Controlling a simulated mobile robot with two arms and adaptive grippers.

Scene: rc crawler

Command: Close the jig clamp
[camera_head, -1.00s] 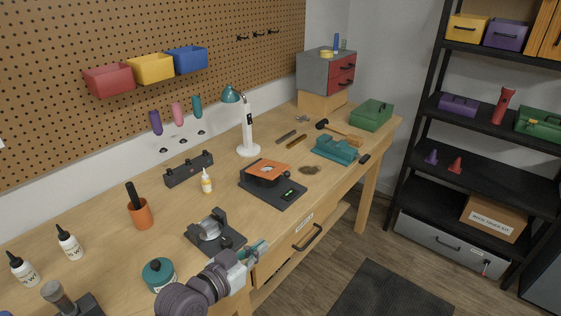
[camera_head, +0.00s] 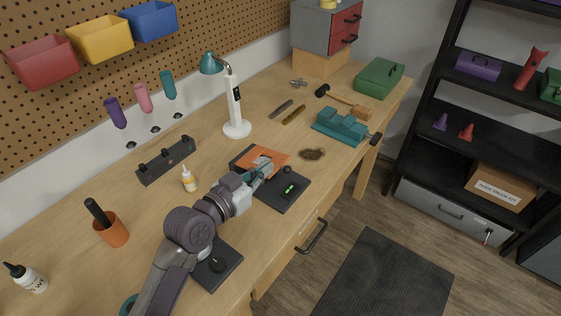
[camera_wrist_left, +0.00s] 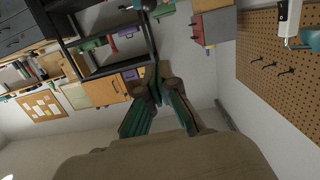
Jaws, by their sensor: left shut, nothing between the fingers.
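A dark jig base (camera_head: 290,197) lies on the workbench, with a flat orange plate (camera_head: 276,156) on it, a black knob and a small green light. I cannot make out the clamp's position. My left gripper (camera_head: 267,170) is shut and empty, its teal fingers over the orange plate and hiding part of it and the jig. I cannot tell whether they touch. In the left wrist view, the fingers point towards the shelves and wall, and the jig does not show. My right gripper is not in view.
A second dark fixture (camera_head: 226,268) is partly hidden under my left arm. A glue bottle (camera_head: 190,181), a white lamp (camera_head: 236,128) and a black rack (camera_head: 167,162) stand behind. A teal vise (camera_head: 342,127) is to the right. Bare wood lies between the jig and the lamp.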

